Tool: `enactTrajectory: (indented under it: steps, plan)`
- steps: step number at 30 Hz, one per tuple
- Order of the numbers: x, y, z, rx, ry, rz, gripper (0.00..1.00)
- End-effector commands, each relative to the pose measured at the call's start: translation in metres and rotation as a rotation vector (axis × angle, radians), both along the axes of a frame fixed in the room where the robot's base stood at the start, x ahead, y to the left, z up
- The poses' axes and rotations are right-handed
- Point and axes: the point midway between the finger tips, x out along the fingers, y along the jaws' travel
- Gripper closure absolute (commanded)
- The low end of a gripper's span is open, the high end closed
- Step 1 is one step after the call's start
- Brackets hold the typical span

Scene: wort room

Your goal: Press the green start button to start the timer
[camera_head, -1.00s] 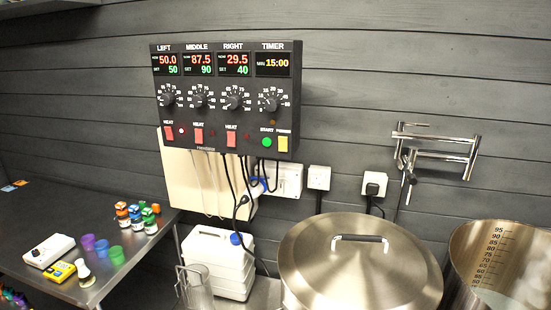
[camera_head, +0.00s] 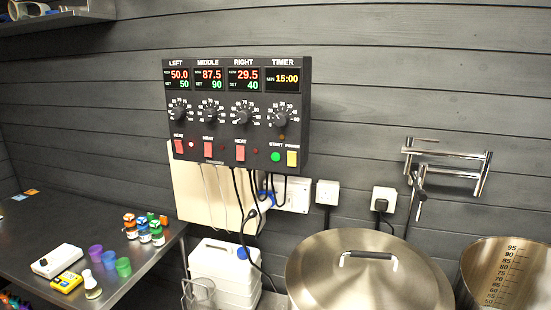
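The green start button (camera_head: 275,156) is a small round button on the lower right of the black control panel (camera_head: 222,152), under the timer dial (camera_head: 281,118). The yellow power switch (camera_head: 292,158) is just to its right. The timer display (camera_head: 282,79) reads MIN 15:00. The panel is mounted on the dark plank wall and nothing covers the button. My gripper does not show in the view.
A lidded steel pot (camera_head: 325,275) stands below and right of the panel, with an open graduated pot (camera_head: 500,290) at far right. A steel tap (camera_head: 470,170) is on the wall. A white jerrycan (camera_head: 215,268) and cables are below the panel. A dark table (camera_head: 60,215) holds small items at left.

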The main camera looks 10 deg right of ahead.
Motion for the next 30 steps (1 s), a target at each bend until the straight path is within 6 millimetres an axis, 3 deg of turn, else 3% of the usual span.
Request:
enactTrajectory:
  steps: [9,30]
  plan:
    - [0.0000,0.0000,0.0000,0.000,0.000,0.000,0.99]
    - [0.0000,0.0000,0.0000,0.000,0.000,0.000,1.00]
